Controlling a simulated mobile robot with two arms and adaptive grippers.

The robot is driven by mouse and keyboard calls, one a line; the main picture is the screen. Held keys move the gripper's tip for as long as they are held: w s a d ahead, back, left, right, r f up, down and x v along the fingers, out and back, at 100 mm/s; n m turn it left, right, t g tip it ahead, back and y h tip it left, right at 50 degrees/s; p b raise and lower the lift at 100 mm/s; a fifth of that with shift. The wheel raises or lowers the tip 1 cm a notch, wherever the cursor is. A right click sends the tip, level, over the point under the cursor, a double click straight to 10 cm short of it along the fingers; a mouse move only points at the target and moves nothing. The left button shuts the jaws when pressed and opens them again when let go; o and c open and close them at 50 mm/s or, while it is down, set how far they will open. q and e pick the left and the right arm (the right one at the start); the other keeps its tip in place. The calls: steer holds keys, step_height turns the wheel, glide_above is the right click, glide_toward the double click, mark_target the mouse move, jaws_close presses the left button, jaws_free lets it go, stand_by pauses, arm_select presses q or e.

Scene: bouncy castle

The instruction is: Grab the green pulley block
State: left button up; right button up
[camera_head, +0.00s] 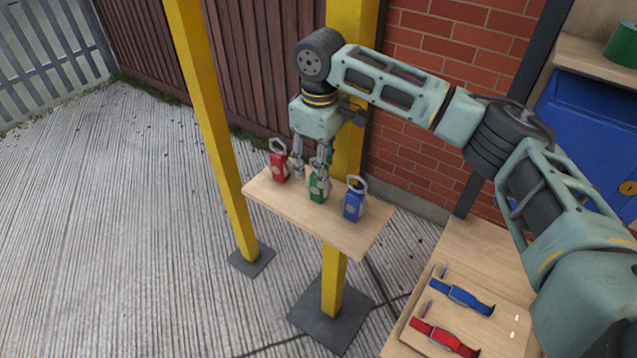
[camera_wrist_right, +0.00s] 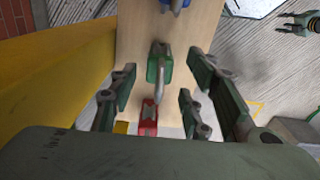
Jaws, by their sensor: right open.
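The green pulley block (camera_head: 317,187) stands upright in the middle of a small wooden shelf (camera_head: 290,208), with a metal loop on top. A red block (camera_head: 279,165) stands to its left and a blue block (camera_head: 354,202) to its right. My right gripper (camera_head: 309,178) is open and points down at the green block, partly covering it. In the right wrist view the green block (camera_wrist_right: 158,66) shows between and a little beyond the open fingers (camera_wrist_right: 158,95); contact cannot be told. What looks like my left gripper (camera_wrist_right: 302,22) is at the right edge there, small and unclear.
Yellow posts (camera_head: 212,120) stand left of and behind the shelf. A lower wooden table (camera_head: 480,250) at the right holds a tray with a blue strap (camera_head: 462,297) and a red strap (camera_head: 444,337). A brick wall (camera_head: 440,90) is behind; open concrete floor lies left.

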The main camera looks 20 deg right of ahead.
steer(key=f+p, duration=0.1)
steer(key=f, duration=0.3)
steer(key=shift+w+d+f+p, duration=0.1)
steer(key=shift+w+f+p, duration=0.1)
steer(key=shift+f+p, duration=0.15)
steer(key=shift+f, duration=0.2)
steer(key=shift+s, duration=0.1)
steer(key=shift+c, duration=0.5)
steer(key=shift+r, duration=0.1)
jaws_close()
